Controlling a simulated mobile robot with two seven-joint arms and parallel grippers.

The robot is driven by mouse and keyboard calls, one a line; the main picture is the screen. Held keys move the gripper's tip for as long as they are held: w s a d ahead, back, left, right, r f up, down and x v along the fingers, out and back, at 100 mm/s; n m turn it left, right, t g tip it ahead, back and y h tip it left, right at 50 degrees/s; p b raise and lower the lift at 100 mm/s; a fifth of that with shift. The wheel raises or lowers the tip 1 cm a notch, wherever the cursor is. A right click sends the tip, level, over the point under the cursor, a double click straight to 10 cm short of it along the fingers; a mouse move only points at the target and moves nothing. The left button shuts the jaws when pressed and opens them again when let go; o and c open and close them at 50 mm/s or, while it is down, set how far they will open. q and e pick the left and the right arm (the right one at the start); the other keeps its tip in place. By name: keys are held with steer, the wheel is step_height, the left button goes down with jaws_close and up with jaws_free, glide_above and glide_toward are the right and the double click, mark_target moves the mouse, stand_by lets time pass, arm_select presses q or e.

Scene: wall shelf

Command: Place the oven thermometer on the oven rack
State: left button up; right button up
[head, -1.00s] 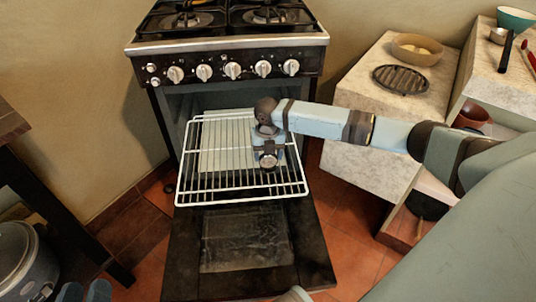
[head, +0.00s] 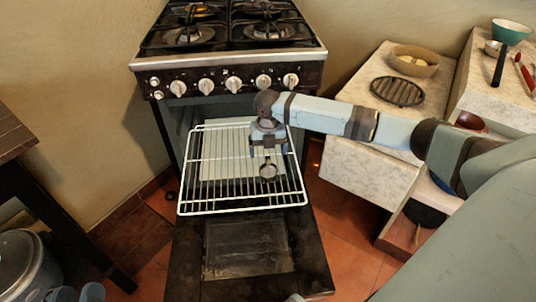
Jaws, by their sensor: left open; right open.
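The oven thermometer (head: 268,171), a small round dial, stands on the pulled-out white wire oven rack (head: 186,185), right of its middle. My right gripper (head: 268,154) is open just above the thermometer, with its fingers apart on either side and a small gap over the dial.
The oven door (head: 250,247) hangs open below the rack. The stove knobs (head: 233,84) are above. A stone counter with a bowl (head: 414,60) and a dark grill plate (head: 397,91) stands right; a dark table (head: 15,130) stands left.

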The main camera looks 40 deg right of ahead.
steer(key=shift+a+r, duration=0.15)
steer(key=shift+r, duration=0.2)
steer(key=s+a+f+m+t+y, duration=0.1)
steer(key=s+a+f+m+y, duration=0.15)
steer(key=a, duration=0.45)
steer(key=s+a+f+m+t+y, duration=0.1)
steer(key=s+a+f+t, duration=0.15)
steer(key=a, duration=0.55)
steer(key=s+a+r+m+t+y, duration=0.35)
steer(key=s+a+m, duration=0.35)
steer(key=a, duration=0.5)
steer(key=s+r+m+t+y, duration=0.1)
steer(key=s+r+m+t, duration=0.4)
steer(key=r+m, duration=0.3)
steer(key=s+r+m+t+y, duration=0.1)
steer(key=s+r+m+t, duration=0.4)
steer(key=r+m, duration=0.3)
step_height(320, 180, up, 2)
steer(key=shift+s+r, duration=0.1)
steer(key=shift+s, duration=0.35)
